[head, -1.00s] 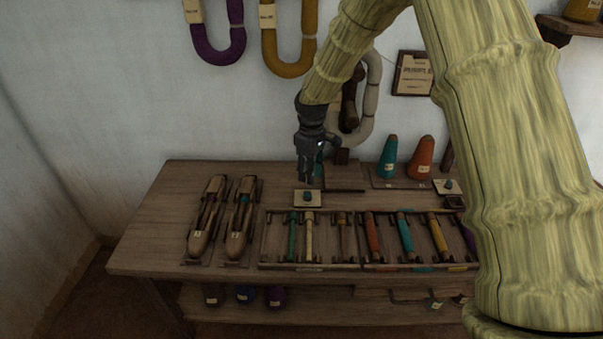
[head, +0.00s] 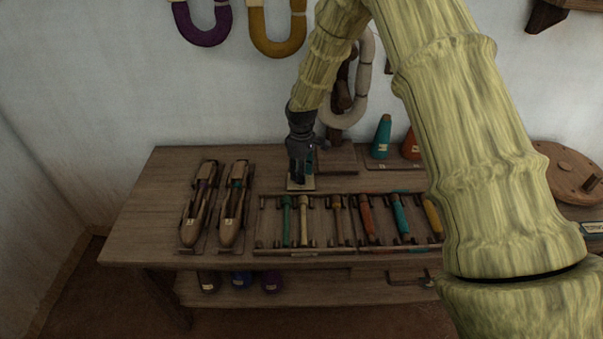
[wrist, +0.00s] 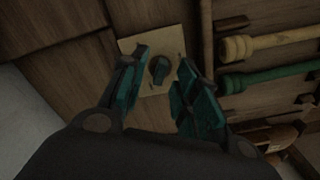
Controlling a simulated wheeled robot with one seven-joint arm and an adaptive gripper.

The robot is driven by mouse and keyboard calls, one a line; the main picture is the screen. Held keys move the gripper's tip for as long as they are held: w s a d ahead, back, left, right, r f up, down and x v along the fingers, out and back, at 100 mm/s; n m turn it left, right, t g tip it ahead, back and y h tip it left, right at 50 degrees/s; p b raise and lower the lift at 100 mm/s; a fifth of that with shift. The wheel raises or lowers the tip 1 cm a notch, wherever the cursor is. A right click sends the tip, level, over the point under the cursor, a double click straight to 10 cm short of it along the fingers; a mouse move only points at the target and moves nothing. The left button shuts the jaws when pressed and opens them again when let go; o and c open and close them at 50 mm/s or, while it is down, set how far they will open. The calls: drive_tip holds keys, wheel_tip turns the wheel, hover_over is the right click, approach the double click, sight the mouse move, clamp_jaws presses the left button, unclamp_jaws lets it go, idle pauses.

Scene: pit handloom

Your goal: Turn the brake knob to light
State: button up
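The brake knob (wrist: 159,70) is a small dark teal knob on a pale square plate (wrist: 137,46) set on the wooden bench. My gripper (wrist: 160,66) is open, with its teal-padded fingers on either side of the knob and gaps showing between them and it. In the head view my gripper (head: 299,181) points down onto the plate (head: 307,186) and hides the knob. Any marks on the plate are too small and dark to read, so I cannot tell the knob's setting.
A rack of coloured bobbins (head: 304,249) lies just in front of the plate. Two wooden shuttles (head: 236,207) lie to the left. A teal cone (head: 381,137) and an orange cone (head: 411,147) stand at the back right. My arm covers the bench's right part.

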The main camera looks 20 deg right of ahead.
drive_tip(key=shift+s+f, duration=0.1)
drive_tip(key=shift+f, duration=0.1)
drive_tip(key=shift+w+a+f, duration=0.1)
drive_tip(key=shift+w+f, duration=0.15)
drive_tip(key=shift+f, duration=0.2)
drive_tip(key=shift+s+r, duration=0.1)
drive_tip(key=shift+r, duration=0.05)
clamp_jaws()
